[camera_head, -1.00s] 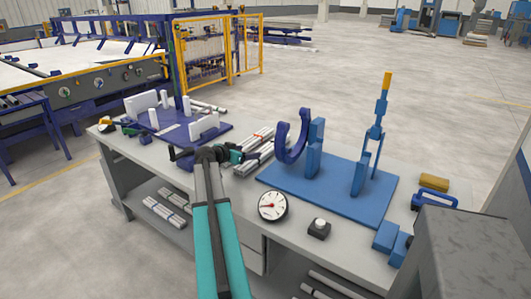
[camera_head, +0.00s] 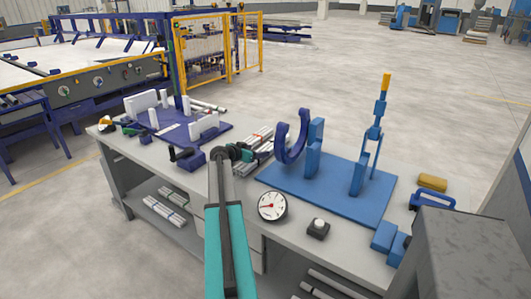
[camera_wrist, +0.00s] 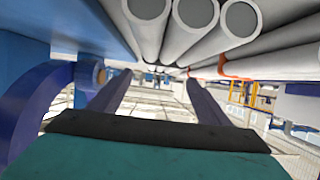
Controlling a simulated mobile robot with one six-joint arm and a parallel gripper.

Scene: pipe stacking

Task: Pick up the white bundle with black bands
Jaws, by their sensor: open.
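Pale pipes (camera_head: 262,134) lie on the workbench left of the blue arch, with a red band showing on them. In the wrist view, grey pipe ends (camera_wrist: 194,14) fill the top, with an orange-red band (camera_wrist: 236,72) at the right. I cannot make out black bands on any bundle. More pale pipes (camera_head: 208,106) lie at the bench's back edge. My gripper (camera_head: 256,156) is at the near-left side of the banded pipes and partly hides them. In the wrist view its two fingers (camera_wrist: 155,95) are apart with nothing between them.
The blue arch fixture (camera_head: 290,150) stands close right of the pipes. A purple fixture with white blocks (camera_head: 178,128) is at left, a small vise (camera_head: 187,158) nearer. A gauge (camera_head: 272,206) and black box (camera_head: 318,228) sit in front. Banded bundles (camera_head: 163,212) lie on the lower shelf.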

